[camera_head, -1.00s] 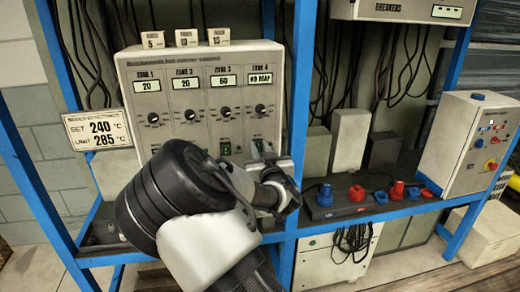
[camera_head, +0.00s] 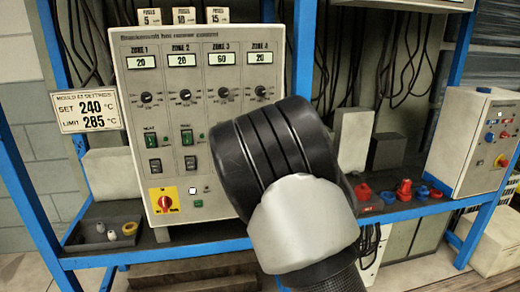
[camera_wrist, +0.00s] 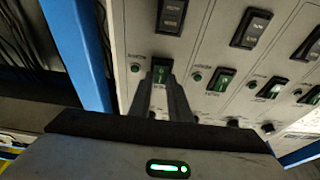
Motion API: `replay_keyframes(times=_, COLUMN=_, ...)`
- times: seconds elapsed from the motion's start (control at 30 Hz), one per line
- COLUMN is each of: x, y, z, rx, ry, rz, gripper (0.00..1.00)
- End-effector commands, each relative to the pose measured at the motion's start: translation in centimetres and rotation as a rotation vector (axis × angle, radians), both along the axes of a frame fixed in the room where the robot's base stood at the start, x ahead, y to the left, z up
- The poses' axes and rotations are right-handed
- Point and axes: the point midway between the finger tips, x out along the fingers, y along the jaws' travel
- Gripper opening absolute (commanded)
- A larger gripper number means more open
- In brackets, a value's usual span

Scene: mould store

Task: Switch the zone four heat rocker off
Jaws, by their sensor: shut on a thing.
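The zone four heat rocker (camera_wrist: 161,72) is the green-faced rocker in the leftmost column of the wrist view, where the panel appears upside down. My gripper (camera_wrist: 162,84) has one finger on each side of it and is shut on it. The fingers partly cover the rocker, so I cannot tell which way it is tipped. In the head view my arm hides the gripper and this rocker. The grey control panel (camera_head: 218,105) stands upright there, and its zone four display (camera_head: 260,57) reads 20.
Other green rockers (camera_wrist: 221,81) and dark rockers (camera_wrist: 250,28) sit close by. A blue post (camera_wrist: 76,50) stands beside the panel. A red rotary switch (camera_head: 164,202) is at its lower left. A control box (camera_head: 470,140) and red and blue connectors (camera_head: 404,190) are at the right.

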Motion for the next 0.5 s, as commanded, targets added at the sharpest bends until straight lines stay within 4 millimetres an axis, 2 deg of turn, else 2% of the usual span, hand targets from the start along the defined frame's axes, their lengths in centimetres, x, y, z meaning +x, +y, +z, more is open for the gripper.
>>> replay_keyframes(times=0.03, x=0.03, y=-0.07, z=-0.68, rx=-0.002, ry=0.002, rz=-0.002, gripper=0.0)
replay_keyframes(times=0.4, x=-0.07, y=-0.03, z=-0.6, rx=0.005, ry=-0.023, rz=-0.002, gripper=0.0)
replay_keyframes(times=0.43, x=-0.07, y=-0.03, z=-0.6, rx=0.005, ry=-0.023, rz=-0.002, gripper=0.21)
replay_keyframes(times=0.5, x=-0.07, y=-0.03, z=-0.55, rx=0.006, ry=-0.024, rz=-0.002, gripper=0.32)
